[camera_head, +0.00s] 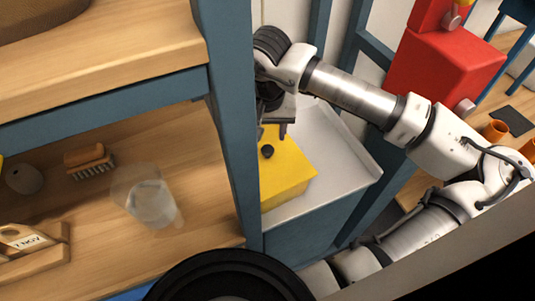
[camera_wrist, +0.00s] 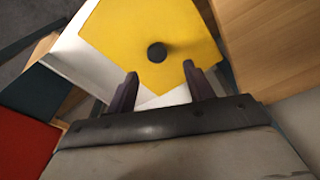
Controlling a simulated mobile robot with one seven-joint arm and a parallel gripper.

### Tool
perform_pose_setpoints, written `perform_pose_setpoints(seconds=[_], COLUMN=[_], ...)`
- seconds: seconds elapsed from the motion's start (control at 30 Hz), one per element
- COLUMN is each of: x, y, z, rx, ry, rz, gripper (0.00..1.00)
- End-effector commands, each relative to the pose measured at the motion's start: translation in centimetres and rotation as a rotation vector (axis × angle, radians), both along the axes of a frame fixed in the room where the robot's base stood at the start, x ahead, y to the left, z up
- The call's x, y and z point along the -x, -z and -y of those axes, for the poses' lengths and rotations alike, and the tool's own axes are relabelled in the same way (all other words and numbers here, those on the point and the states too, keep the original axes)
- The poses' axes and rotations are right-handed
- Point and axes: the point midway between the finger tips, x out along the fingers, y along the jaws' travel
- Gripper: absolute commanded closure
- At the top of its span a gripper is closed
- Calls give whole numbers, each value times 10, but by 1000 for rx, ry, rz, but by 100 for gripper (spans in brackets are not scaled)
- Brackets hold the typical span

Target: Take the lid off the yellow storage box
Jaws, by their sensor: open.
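The yellow storage box (camera_head: 284,178) sits on a white tray-like surface (camera_head: 335,152) beside a blue post. Its yellow lid (camera_wrist: 155,32) has a small dark round knob (camera_wrist: 157,52), which also shows in the head view (camera_head: 267,151). The lid is on the box. The post hides the box's left part in the head view. My gripper (camera_wrist: 160,82) is open and empty, its two dark fingers apart. In the wrist view the knob lies beyond the fingertips, between their lines. In the head view my gripper (camera_head: 280,134) is close to the knob, on its far side.
A blue post (camera_head: 230,110) stands close to the left of the box. Wooden shelves to the left hold a clear glass (camera_head: 150,200), a brush (camera_head: 89,160) and a wooden holder (camera_head: 35,250). A red cabinet (camera_head: 440,70) stands at the back right. The white surface right of the box is clear.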

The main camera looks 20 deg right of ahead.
Motion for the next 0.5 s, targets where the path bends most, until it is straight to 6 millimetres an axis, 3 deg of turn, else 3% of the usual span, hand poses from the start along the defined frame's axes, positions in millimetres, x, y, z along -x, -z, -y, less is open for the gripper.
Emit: perform_pose_setpoints(seconds=[0.17,0.5], x=[1,1], y=[11,53], z=[1,4], rx=[-4,-1], ry=[0,1], rz=[-2,-1], gripper=[48,48])
